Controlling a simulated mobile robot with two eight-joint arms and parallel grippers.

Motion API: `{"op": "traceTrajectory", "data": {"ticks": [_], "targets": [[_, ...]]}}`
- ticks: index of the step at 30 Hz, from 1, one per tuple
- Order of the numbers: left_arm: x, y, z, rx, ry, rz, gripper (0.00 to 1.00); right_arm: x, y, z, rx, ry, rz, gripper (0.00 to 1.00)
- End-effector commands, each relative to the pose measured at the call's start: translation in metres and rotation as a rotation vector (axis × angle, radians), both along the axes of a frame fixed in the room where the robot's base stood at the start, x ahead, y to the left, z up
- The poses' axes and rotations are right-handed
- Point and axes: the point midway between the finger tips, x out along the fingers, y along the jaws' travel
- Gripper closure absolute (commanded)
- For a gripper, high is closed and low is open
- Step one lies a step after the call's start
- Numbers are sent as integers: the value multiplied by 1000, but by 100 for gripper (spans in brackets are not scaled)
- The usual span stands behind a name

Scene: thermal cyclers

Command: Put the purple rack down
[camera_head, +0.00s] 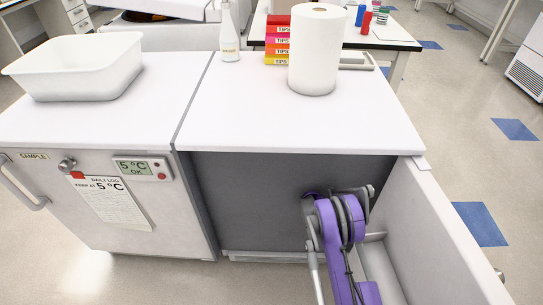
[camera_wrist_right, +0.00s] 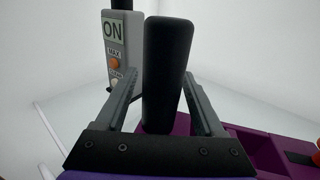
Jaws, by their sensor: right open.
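The purple rack (camera_wrist_right: 255,148) shows low and right in the right wrist view, partly hidden behind my gripper. A thick black upright post (camera_wrist_right: 168,65), which looks like the rack's handle, rises beside its visible part. My right gripper (camera_wrist_right: 162,80) is open, with one grey finger on each side of the post. I cannot tell whether the fingers touch it. In the head view my purple right arm reaches down beside the grey cabinet side, and its gripper and the rack are hidden there. My left gripper is in neither view.
A grey device labelled ON and MAX (camera_wrist_right: 114,45) stands close behind the left finger. White walls surround the gripper. In the head view, a white tub (camera_head: 75,88), a paper roll (camera_head: 315,50) and a bottle (camera_head: 229,40) stand on the worktops. The right worktop's front (camera_head: 290,130) is clear.

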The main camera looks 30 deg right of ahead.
Motion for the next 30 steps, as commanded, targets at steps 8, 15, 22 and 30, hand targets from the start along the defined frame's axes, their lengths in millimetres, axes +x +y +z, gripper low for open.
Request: {"op": "traceTrajectory", "data": {"ticks": [8,15,22,30], "targets": [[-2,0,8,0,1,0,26,-49,-7,1,-1,0,-3,30],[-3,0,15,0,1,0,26,-97,-11,1,0,0,-1,30],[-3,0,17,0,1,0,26,-118,-13,0,-1,0,-1,30],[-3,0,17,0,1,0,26,-113,20,21,-142,35,68,30]]}}
